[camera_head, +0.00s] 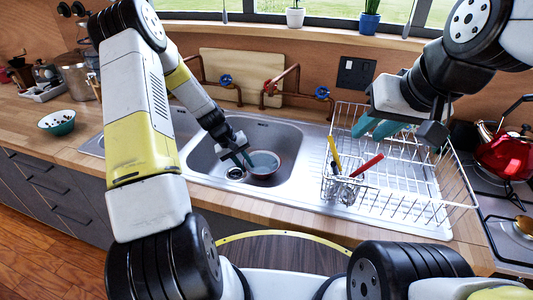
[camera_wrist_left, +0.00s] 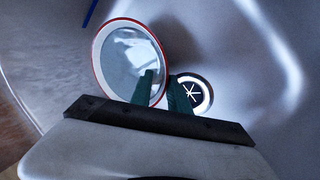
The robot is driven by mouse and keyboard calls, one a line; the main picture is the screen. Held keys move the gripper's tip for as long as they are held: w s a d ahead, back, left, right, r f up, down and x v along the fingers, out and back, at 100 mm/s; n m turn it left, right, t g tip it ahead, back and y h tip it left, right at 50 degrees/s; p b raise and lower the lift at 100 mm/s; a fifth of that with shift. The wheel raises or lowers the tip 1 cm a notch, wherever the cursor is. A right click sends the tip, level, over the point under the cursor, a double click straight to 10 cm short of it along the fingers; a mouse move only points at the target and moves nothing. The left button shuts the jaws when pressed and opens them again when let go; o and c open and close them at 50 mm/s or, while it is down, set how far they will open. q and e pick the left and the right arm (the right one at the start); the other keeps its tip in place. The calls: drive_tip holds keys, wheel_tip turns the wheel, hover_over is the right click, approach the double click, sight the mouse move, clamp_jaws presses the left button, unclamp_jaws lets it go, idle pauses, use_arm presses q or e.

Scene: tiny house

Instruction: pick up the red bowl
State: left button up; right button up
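The red-rimmed bowl (camera_head: 264,164), grey-blue inside, sits in the sink near the drain. It also shows in the left wrist view (camera_wrist_left: 118,62), with its red rim seen as an oval. My left gripper (camera_head: 241,160) reaches down into the sink at the bowl's left edge. In the left wrist view its dark green fingers (camera_wrist_left: 161,80) are apart, one over the bowl's inside and one outside the rim. Contact with the rim cannot be told. My right gripper (camera_head: 374,127) hangs over the dish rack, its teal fingers apart and seemingly empty.
The dish rack (camera_head: 420,206) holds a yellow-handled and a red-handled utensil (camera_head: 367,165). The sink (camera_head: 205,160) walls surround the left gripper, with taps (camera_head: 226,80) behind. Another bowl (camera_head: 57,123) stands on the left counter. A red kettle (camera_head: 507,155) stands at right.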

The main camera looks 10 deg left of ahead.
sight(262, 168)
use_arm(q)
drive_tip(key=shift+x, duration=1.55)
clamp_jaws()
drive_tip(key=shift+s+a+f, duration=0.1)
drive_tip(key=shift+a, duration=0.05)
